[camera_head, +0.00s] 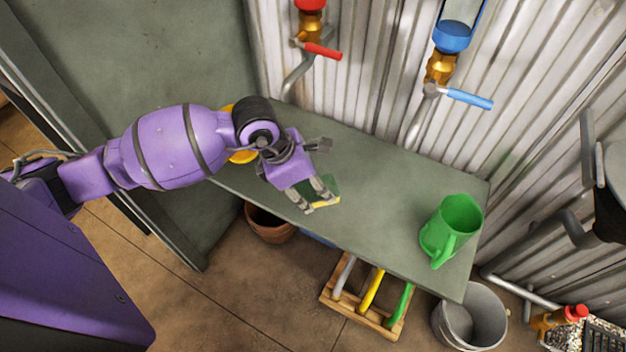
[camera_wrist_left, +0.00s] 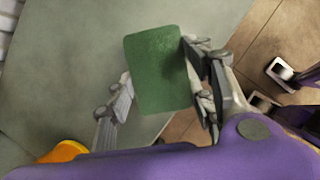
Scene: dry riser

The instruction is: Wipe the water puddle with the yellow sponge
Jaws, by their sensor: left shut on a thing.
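The sponge (camera_head: 326,191) has a green face and a thin yellow edge, and it is at the front edge of the grey-green table. My left gripper (camera_head: 317,196) is shut on it. In the left wrist view the sponge (camera_wrist_left: 160,68) shows its green face between the two fingers. I cannot tell whether the sponge touches the table top. I cannot make out a water puddle in either view.
A green mug (camera_head: 452,230) stands at the table's (camera_head: 385,200) right end. An orange-yellow object (camera_head: 243,156) is partly hidden behind my left arm. Red (camera_head: 322,51) and blue (camera_head: 469,98) tap handles are on the corrugated wall. A bucket (camera_head: 470,318) and pot (camera_head: 269,226) stand below.

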